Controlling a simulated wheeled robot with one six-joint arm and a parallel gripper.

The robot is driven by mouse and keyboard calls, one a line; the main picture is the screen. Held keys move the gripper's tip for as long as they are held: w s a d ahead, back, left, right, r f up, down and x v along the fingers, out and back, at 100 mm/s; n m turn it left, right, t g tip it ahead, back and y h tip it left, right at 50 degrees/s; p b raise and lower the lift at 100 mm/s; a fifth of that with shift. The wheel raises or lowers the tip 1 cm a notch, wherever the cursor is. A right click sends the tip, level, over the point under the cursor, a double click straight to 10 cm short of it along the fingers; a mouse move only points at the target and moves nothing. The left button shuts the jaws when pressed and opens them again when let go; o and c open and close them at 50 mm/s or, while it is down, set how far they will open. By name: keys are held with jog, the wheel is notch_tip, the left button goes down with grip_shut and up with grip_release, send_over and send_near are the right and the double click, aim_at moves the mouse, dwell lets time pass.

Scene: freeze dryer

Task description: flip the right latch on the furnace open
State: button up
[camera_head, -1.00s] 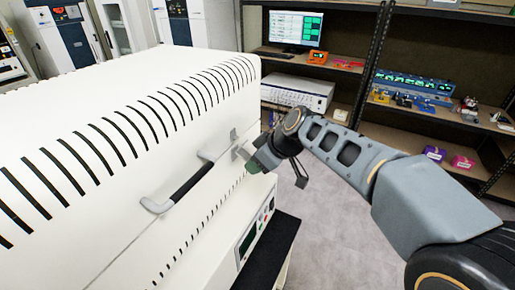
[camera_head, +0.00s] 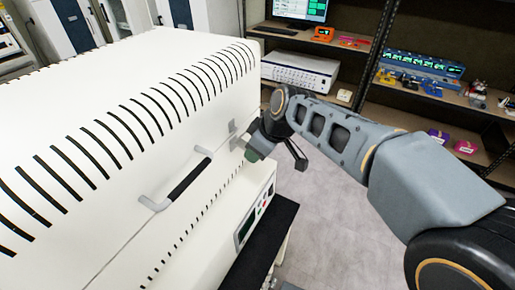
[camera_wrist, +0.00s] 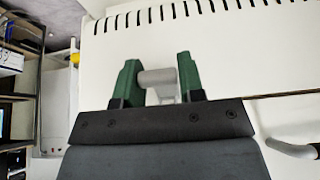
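The furnace (camera_head: 110,100) is a large white box with dark slots and a front seam. Its right latch (camera_head: 233,140) is a small grey part on the front near the right end. In the wrist view, the grey latch (camera_wrist: 158,80) lies between the two green fingers of my gripper (camera_wrist: 158,78), its round bar spanning most of the gap. The fingers are apart; whether they touch the latch is unclear. In the head view, my gripper (camera_head: 250,147) is at the furnace front beside the latch, its fingertips partly hidden.
A grey and black handle (camera_head: 185,182) sticks out of the furnace front, left of the latch. A control panel (camera_head: 256,215) is below it. Shelves (camera_head: 415,85) with equipment stand behind my arm. Open floor (camera_head: 335,210) lies to the right.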

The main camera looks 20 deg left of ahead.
jog(key=shift+o, duration=1.1)
jog(key=shift+r, duration=0.15)
jog(key=b+v, duration=0.2)
jog(key=v, duration=1.1)
jog(key=shift+d+r, duration=0.15)
jog(key=shift+r, duration=0.1)
